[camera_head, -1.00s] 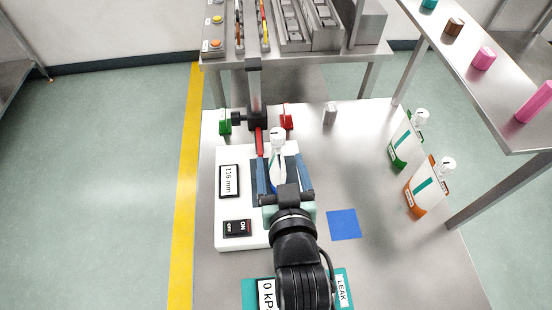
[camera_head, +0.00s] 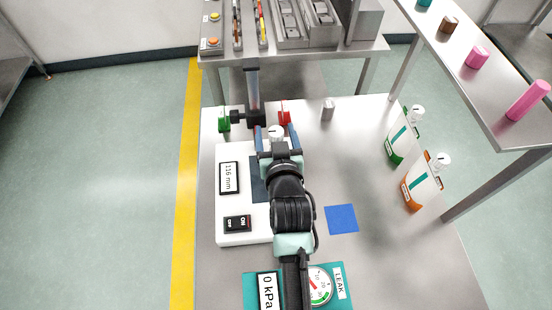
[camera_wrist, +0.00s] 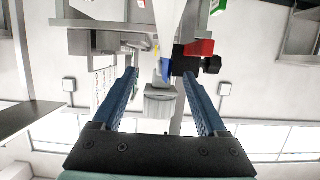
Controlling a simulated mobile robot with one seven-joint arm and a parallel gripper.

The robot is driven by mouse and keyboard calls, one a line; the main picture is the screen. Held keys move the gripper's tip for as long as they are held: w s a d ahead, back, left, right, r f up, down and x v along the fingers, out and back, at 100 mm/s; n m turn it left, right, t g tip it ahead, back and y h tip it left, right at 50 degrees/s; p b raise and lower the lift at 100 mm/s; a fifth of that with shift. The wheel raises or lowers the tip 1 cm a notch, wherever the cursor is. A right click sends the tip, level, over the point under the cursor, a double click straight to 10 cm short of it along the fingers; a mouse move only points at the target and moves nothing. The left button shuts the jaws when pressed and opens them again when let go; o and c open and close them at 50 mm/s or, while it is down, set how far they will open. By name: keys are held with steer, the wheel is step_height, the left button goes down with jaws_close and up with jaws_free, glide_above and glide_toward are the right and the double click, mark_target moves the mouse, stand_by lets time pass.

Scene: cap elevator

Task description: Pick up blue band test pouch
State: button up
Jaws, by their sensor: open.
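The blue band test pouch shows its white cap (camera_head: 275,131) between my fingers in the head view; my gripper and wrist hide most of its body. In the wrist view a white shape with a blue patch (camera_wrist: 167,68), likely this pouch, lies ahead between the fingers. My gripper (camera_head: 276,139) is open, with one blue finger on each side of the cap. The wrist view also shows the open gripper (camera_wrist: 160,76), with space between its fingers. Whether either finger touches the pouch cannot be told.
A white tester (camera_head: 229,205) with a 116 mm display sits below. Green (camera_head: 224,120) and red (camera_head: 284,118) parts flank a dark post just beyond. Green-trimmed (camera_head: 402,140) and orange-trimmed (camera_head: 421,185) pouches stand right. A blue square (camera_head: 341,218) lies on clear table.

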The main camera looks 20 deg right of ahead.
steer(key=shift+x, duration=0.8)
jaws_close()
steer(key=shift+r, duration=0.1)
stand_by(0.8)
